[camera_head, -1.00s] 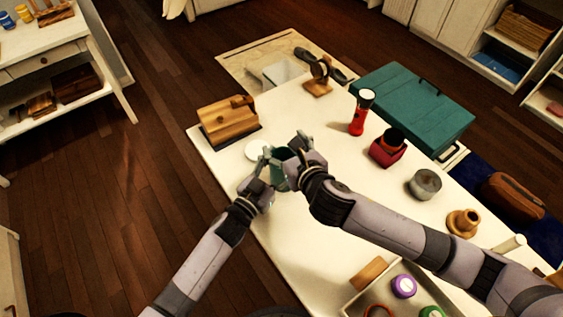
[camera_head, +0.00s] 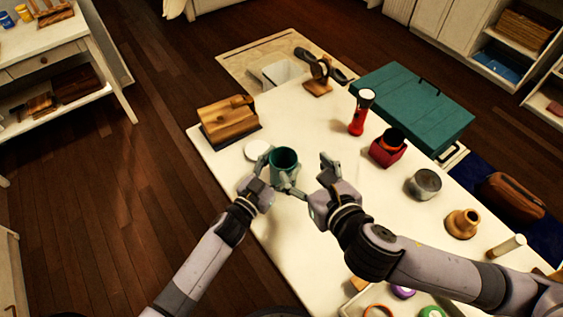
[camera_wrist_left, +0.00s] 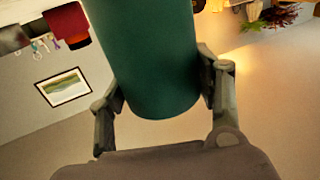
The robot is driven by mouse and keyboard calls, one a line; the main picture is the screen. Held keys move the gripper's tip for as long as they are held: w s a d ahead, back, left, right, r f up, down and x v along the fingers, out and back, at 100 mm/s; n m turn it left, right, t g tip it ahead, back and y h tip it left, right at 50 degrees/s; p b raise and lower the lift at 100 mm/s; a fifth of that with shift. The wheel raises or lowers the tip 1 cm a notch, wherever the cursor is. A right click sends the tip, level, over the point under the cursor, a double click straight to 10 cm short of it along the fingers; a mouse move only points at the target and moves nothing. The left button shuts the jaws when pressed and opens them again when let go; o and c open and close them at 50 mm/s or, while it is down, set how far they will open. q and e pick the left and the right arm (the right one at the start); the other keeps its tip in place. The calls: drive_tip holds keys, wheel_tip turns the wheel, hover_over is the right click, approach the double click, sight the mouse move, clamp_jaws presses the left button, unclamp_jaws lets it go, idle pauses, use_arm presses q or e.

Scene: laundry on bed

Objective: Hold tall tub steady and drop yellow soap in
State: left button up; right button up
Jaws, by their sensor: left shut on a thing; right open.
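The tall tub (camera_head: 284,160) is a teal cylinder standing upright near the table's left edge, its dark open mouth facing up. My left gripper (camera_head: 273,176) is shut on its side; the left wrist view shows the tub (camera_wrist_left: 150,60) between both fingers. My right gripper (camera_head: 307,178) is open, just right of the tub and apart from its rim, with nothing seen in it. I see no yellow soap; the tub's bottom is too dark to tell what lies there.
A white round lid (camera_head: 257,150) lies left of the tub, with a wooden block (camera_head: 229,120) behind it. A red flashlight (camera_head: 358,115), a red box (camera_head: 387,152) and a metal tin (camera_head: 424,183) stand to the right. A tray with several items sits in front.

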use_arm(q)
drive_tip(key=o, duration=1.3)
drive_tip(key=shift+c, duration=0.2)
drive_tip(key=v, duration=1.2)
